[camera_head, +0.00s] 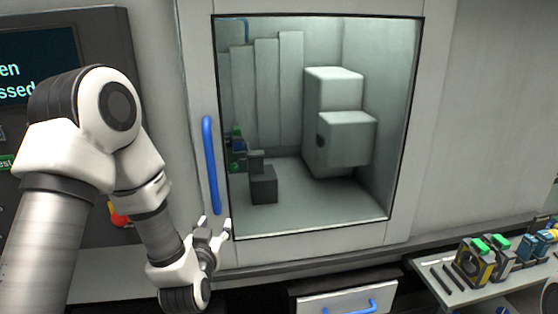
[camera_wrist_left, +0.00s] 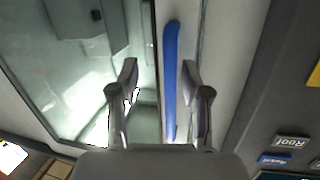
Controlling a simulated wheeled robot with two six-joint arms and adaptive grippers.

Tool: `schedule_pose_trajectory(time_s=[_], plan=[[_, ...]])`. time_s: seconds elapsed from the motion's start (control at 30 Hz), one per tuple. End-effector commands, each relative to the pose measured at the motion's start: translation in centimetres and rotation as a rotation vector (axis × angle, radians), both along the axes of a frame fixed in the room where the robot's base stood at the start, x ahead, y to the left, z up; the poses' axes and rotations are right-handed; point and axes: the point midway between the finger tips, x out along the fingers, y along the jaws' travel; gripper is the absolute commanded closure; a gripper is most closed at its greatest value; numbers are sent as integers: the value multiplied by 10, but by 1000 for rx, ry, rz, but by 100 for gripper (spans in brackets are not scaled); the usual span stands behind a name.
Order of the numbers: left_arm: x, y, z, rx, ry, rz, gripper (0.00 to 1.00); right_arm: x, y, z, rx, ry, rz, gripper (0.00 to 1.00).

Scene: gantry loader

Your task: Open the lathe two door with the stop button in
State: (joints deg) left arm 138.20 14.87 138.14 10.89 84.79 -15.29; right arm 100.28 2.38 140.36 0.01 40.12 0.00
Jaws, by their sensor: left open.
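The lathe door (camera_head: 315,248) looks shut, with a large window into the machine. Its vertical blue handle (camera_head: 210,165) is at the door's left side. My left gripper (camera_head: 216,226) is open and empty, just below the handle's lower end. In the left wrist view the handle (camera_wrist_left: 170,80) appears between the two open fingers (camera_wrist_left: 158,76); I cannot tell how far ahead of them it is. A red and yellow stop button (camera_head: 119,215) on the left panel is partly hidden by my left arm; whether it is pressed in cannot be told. My right gripper is not in view.
The control panel (camera_head: 122,45) with a partly hidden screen (camera_head: 40,52) stands left of the door. A drawer (camera_head: 345,290) with a blue handle lies below. A tray (camera_head: 440,262) at the lower right holds several parts with green tops.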

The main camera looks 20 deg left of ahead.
Motion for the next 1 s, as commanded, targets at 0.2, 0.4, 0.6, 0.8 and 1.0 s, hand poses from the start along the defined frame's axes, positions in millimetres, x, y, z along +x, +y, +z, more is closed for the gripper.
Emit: schedule_pose_trajectory(time_s=[0.2, 0.4, 0.6, 0.8, 1.0], plan=[[6, 8, 103, -27, -156, 18, 52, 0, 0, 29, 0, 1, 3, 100], [28, 15, 107, -27, -162, 19, 52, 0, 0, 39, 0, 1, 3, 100], [64, 29, 107, -26, -161, 18, 52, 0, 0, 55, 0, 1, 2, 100], [80, 34, 104, -26, -160, 15, 52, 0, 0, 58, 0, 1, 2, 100], [80, 34, 103, -26, -159, 16, 60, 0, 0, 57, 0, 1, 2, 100]])
